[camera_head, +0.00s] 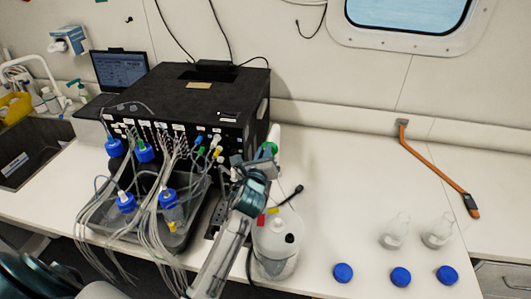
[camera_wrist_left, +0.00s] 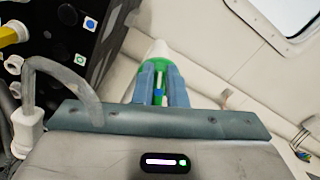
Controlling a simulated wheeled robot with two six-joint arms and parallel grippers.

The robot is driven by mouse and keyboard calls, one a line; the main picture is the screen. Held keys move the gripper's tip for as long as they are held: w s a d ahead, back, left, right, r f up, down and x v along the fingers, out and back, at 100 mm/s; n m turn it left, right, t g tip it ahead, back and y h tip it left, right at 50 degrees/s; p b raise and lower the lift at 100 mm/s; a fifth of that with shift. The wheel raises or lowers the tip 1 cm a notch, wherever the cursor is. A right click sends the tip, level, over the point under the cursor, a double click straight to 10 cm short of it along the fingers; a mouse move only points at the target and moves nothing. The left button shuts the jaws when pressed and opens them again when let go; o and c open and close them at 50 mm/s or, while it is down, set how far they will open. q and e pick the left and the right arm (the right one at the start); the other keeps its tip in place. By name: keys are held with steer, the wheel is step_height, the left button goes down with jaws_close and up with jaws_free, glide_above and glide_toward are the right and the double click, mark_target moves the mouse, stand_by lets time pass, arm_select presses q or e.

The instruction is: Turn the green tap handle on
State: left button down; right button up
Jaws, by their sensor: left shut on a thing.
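The green tap handle (camera_head: 270,148) is a small green part beside the right front corner of the black instrument box, partly hidden by my left gripper (camera_head: 264,160). In the left wrist view the green handle (camera_wrist_left: 158,97) sits between the two blue-grey fingers of my left gripper (camera_wrist_left: 160,88), with a white tapered part (camera_wrist_left: 157,50) just beyond it. The fingers are shut on the handle. The handle's exact turn angle is hard to tell. My right gripper is not in view.
The black box (camera_head: 190,95) stands to the left, with many tubes running to blue-capped bottles in a dark tray (camera_head: 148,238). A white jug (camera_head: 275,262) stands close to my left arm. Two clear flasks (camera_head: 394,236) and several blue caps (camera_head: 343,272) are at right.

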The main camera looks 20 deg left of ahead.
arm_select(q)
steer(key=n, duration=0.3)
steer(key=f+n+b, duration=0.1)
steer(key=n, duration=0.1)
steer(key=a+n, duration=0.1)
steer(key=n, duration=0.2)
steer(key=shift+s+f+n+b, duration=0.15)
steer(key=shift+n+b, duration=0.15)
stand_by(0.5)
steer(key=c, duration=1.5)
jaws_free()
steer(key=shift+o, duration=0.2)
steer(key=shift+s, duration=0.1)
